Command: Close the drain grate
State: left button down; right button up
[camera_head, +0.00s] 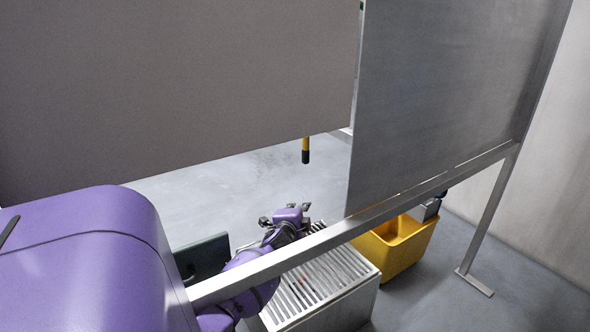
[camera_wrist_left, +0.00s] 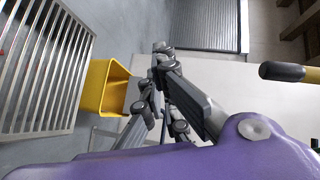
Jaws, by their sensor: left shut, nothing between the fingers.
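The drain grate (camera_head: 322,283) is a pale metal panel of parallel slats on top of a low light-coloured box, at the lower middle of the head view. It also shows at the left of the left wrist view (camera_wrist_left: 42,62). My left gripper (camera_head: 287,213) is near the grate's far left end, in front of the grey floor. In the left wrist view my left gripper (camera_wrist_left: 152,78) is shut and empty, with the grate off to its left. I cannot tell any contact with the grate. A metal rail (camera_head: 345,232) and my arm hide part of the grate.
A yellow bucket (camera_head: 398,243) stands right of the grate. A dark green panel (camera_head: 205,257) is left of it. Large grey panels (camera_head: 435,85) and the rail stand in front. A yellow and black handle (camera_head: 306,150) hangs down. The grey floor (camera_head: 240,180) behind is clear.

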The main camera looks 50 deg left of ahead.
pick_arm(q)
jog(key=v, duration=1.1)
jog(key=shift+w, duration=0.1)
